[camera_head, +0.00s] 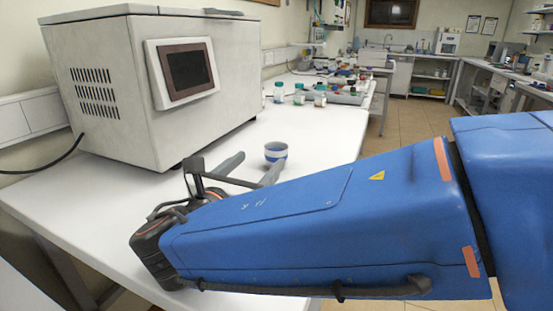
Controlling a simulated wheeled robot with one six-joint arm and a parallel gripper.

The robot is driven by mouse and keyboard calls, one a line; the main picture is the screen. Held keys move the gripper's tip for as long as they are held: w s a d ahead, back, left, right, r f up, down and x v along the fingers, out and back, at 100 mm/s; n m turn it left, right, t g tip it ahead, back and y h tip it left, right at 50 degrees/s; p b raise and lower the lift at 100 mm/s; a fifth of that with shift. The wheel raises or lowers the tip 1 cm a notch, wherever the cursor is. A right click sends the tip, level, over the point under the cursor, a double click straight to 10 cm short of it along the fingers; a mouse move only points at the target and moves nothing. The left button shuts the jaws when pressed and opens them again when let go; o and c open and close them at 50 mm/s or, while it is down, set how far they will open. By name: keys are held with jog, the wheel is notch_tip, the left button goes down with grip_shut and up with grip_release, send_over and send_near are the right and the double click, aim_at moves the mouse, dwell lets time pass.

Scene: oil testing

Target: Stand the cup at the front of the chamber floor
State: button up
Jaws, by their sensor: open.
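The right finger is partly hidden by my blue arm. A large off-white machine (115,60) with a dark screen (187,70) stands on the bench at the left. No chamber opening or chamber floor shows in this view.
Several small bottles (299,95) stand on the bench (330,130) behind the cup. A tray (345,97) with bottles is beyond them. The bench is clear around the cup. A dark cable (45,160) leaves the machine at the left.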

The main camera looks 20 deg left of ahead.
aim_at(271, 152)
jog(key=w, duration=0.4)
jog(key=shift+w+d, duration=0.15)
jog(key=shift+w, duration=0.25)
jog(key=shift+w+d+f, duration=0.1)
jog(key=shift+w+d, duration=0.15)
jog(key=shift+w, duration=1.1)
jog(key=shift+w+d, duration=0.2)
jog(key=shift+w, duration=1.1)
jog(key=c, duration=1.3)
